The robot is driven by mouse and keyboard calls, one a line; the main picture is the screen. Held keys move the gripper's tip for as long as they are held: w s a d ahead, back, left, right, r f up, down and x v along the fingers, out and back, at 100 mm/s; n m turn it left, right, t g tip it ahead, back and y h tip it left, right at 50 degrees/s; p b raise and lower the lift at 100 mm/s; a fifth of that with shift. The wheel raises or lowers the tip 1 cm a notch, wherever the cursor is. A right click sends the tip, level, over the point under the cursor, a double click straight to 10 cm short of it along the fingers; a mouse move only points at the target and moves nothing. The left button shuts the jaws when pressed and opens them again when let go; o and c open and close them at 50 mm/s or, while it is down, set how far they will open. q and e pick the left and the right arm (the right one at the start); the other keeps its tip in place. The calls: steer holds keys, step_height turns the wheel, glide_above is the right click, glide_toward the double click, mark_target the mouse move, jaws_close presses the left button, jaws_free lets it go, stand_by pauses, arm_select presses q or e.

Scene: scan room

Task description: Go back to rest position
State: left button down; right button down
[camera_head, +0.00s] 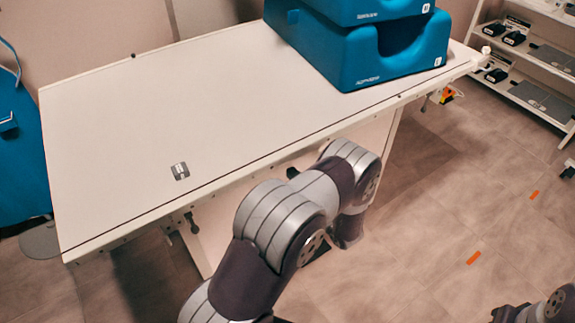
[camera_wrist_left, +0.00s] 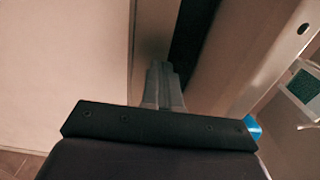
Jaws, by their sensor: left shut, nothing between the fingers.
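My left arm (camera_head: 285,222) comes in from the bottom of the head view and bends in front of the table's near edge. Its gripper is mostly hidden behind the arm there. In the left wrist view my left gripper (camera_wrist_left: 162,75) has its two grey fingers together, with nothing between them. The fingers point toward a pale panel and a dark gap. Only a small part of my right arm (camera_head: 545,309) shows at the bottom right corner, and its gripper is out of the picture.
A white table (camera_head: 190,110) fills the middle, with a small grey tag (camera_head: 180,171) on it. Blue foam blocks (camera_head: 375,55) are stacked at its far right. A shelf (camera_head: 540,75) with dark items stands at the right. The tiled floor (camera_head: 450,200) between is open.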

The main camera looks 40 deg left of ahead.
arm_select(q)
steer(key=d+f+n+t+h, duration=0.1)
steer(key=d+f+n+h, duration=0.2)
steer(key=d+f+h, duration=0.5)
steer(key=s+d+n+g+h, duration=0.1)
steer(key=s+d+g+h, duration=0.2)
steer(key=d+h, duration=0.6)
steer(key=s+r+g, duration=0.4)
steer(key=s+r, duration=1.1)
step_height(320, 180, up, 16)
steer(key=w+t+p, duration=0.1)
steer(key=p, duration=1.3)
